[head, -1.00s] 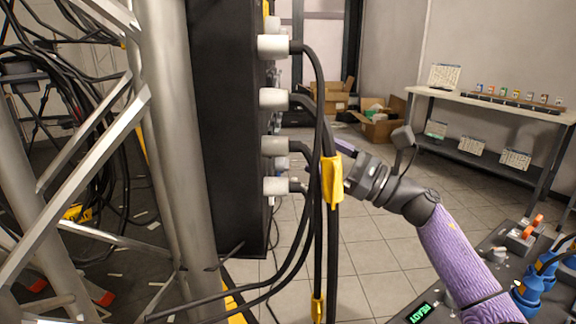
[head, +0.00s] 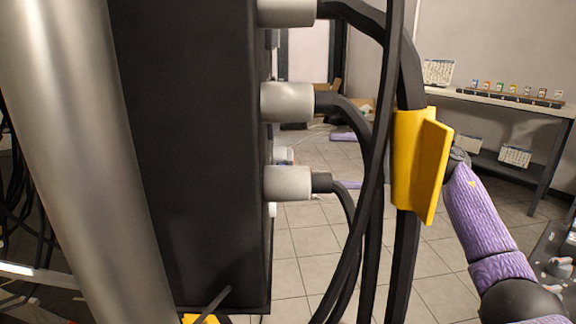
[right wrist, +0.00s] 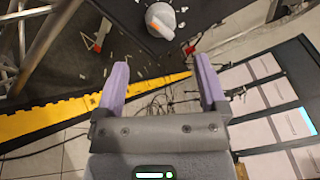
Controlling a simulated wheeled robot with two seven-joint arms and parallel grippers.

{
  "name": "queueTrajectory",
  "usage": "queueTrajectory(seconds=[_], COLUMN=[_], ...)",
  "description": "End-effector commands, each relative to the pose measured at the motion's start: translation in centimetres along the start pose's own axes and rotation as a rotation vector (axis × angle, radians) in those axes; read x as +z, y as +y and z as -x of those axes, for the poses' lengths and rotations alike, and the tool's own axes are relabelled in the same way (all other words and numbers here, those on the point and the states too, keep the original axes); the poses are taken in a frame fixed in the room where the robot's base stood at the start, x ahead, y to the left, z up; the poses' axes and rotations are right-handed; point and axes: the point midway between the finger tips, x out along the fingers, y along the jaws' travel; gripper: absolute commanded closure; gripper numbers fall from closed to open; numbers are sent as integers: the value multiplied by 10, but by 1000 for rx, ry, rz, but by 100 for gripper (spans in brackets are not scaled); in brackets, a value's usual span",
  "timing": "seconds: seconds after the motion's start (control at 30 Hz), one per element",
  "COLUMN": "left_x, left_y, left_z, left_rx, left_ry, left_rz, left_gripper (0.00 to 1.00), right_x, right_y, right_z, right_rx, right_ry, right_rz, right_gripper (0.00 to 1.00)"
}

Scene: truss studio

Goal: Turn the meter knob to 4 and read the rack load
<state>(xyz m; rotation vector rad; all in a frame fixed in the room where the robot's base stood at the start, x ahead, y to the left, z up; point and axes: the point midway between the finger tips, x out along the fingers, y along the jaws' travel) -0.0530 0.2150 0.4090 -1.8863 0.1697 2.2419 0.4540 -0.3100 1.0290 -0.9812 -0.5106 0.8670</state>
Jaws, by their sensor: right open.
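A round grey knob (right wrist: 160,20) with an orange mark shows at the top of the right wrist view, against a dark surface. I cannot read any number by it. My right gripper (right wrist: 161,62) is open and empty, its two purple fingers apart, with the knob ahead of the gap and no contact visible. The knob cannot be made out there. My left gripper is out of view.
Grey connectors (head: 288,103) with thick black cables stick out of the rack. A yellow cable clip (head: 408,160) hangs in front of my right arm. A silver truss post (head: 85,150) stands left. A shelf table (head: 510,105) stands at the back right.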

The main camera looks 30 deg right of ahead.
Motion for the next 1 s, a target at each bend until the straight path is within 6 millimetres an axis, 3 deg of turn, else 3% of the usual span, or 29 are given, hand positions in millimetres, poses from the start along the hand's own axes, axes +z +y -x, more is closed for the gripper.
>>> queueTrajectory(seconds=[0.2,0.3,0.43,0.67,1.0], left_x=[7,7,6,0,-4], left_y=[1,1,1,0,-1], left_z=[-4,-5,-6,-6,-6], left_rx=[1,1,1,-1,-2], left_ry=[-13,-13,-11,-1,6], left_rz=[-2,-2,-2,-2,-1], left_gripper=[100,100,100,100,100], right_x=[1,1,1,1,1], right_y=[-1,-1,-1,-1,-1], right_z=[-53,-70,-81,-82,-82], right_rx=[-1,-2,-2,-1,-1], right_ry=[-6,-4,-2,-1,-1], right_rz=[1,1,0,0,0], right_gripper=[9,9,9,9,79])
